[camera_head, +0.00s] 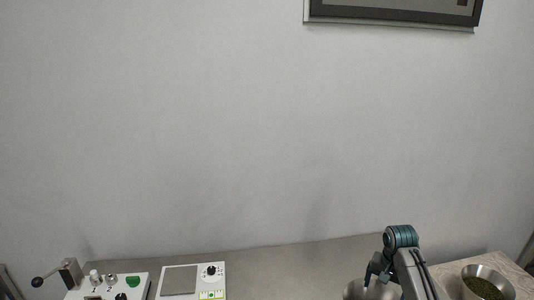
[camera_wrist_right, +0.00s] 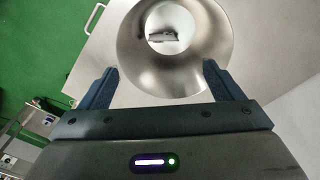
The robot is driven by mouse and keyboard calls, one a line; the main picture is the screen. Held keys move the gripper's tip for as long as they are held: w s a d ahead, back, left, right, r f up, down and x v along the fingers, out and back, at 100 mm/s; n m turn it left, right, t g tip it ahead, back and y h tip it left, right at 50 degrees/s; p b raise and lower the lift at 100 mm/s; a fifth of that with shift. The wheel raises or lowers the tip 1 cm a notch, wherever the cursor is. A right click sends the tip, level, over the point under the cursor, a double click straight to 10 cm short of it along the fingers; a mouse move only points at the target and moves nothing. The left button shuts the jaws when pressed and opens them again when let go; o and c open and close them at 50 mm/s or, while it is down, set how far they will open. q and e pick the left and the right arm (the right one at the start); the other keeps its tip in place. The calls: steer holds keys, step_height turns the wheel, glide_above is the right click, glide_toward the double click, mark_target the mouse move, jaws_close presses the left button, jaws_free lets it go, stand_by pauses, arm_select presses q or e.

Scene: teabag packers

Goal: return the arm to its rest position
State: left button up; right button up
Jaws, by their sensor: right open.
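My right arm (camera_head: 402,238) comes in at the bottom right of the head view. Its gripper (camera_wrist_right: 161,72) is open in the right wrist view, with one dark finger at each side. A shiny round metal funnel-like vessel (camera_wrist_right: 178,68) lies just ahead of the fingertips, its near rim reaching between them. I cannot tell whether the fingers touch it. A light patch with a dark shape shows in its centre. The vessel is partly visible in the head view (camera_head: 354,290), beside the arm and cut by the lower edge. My left gripper is not in view.
A metal bowl of green-brown leaves (camera_head: 486,289) stands on a wooden surface (camera_head: 513,272) at right. A scale-like device (camera_head: 180,281) and a panel with knobs and a lever (camera_head: 142,289) sit at left. The grey counter (camera_head: 290,268) is clear between. A frame (camera_head: 380,20) hangs above.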

steer(key=s+a+f+n+t, duration=0.1)
steer(key=s+a+f+n, duration=0.2)
steer(key=s, duration=0.5)
steer(key=s+a+f+n+t, duration=0.15)
steer(key=s+a+f, duration=0.3)
steer(key=s, duration=0.45)
steer(key=s+a+r+n+t, duration=0.1)
steer(key=s+a+r+n, duration=0.15)
steer(key=s, duration=0.65)
steer(key=s+a+r+n, duration=0.1)
steer(key=s+r+n, duration=0.15)
steer(key=s, duration=0.75)
step_height(320, 180, down, 39)
steer(key=d+m+g+b, duration=0.1)
steer(key=d+g+b, duration=0.15)
steer(key=b, duration=0.55)
steer(key=s+f+b, duration=0.3)
steer(key=s+f, duration=0.6)
steer(key=f, duration=0.3)
steer(key=s+d+f+b, duration=0.1)
steer(key=s+f+b, duration=0.2)
steer(key=s+f, duration=0.6)
step_height(320, 180, down, 4)
steer(key=shift+s+r, duration=0.1)
steer(key=shift+s, duration=0.1)
